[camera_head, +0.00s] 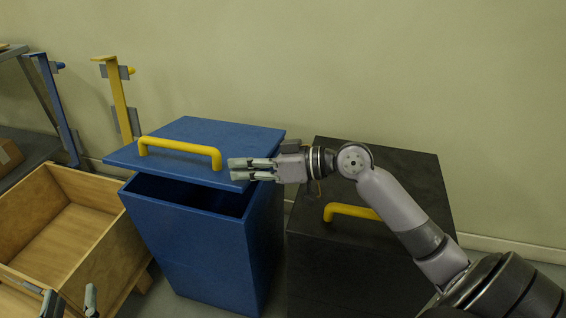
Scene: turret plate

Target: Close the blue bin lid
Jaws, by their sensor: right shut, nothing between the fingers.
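The blue bin (197,245) stands in the middle left. Its blue lid (228,135) is partly open, with a dark gap between the lid's front edge and the bin's rim. A yellow handle (180,147) is fixed on top of the lid. My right gripper (235,170) is shut and empty, pointing left at the lid's front right edge. It overlaps that edge in the picture; I cannot tell whether it touches. My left gripper (70,302) shows at the bottom left, its two fingertips apart, with nothing visible between them. The rest of it is out of frame.
A black bin (400,180) with a yellow handle (350,211) stands to the right, partly behind my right arm. An open wooden crate (98,262) is at the left. Blue and yellow brackets (118,95) stand by the wall behind.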

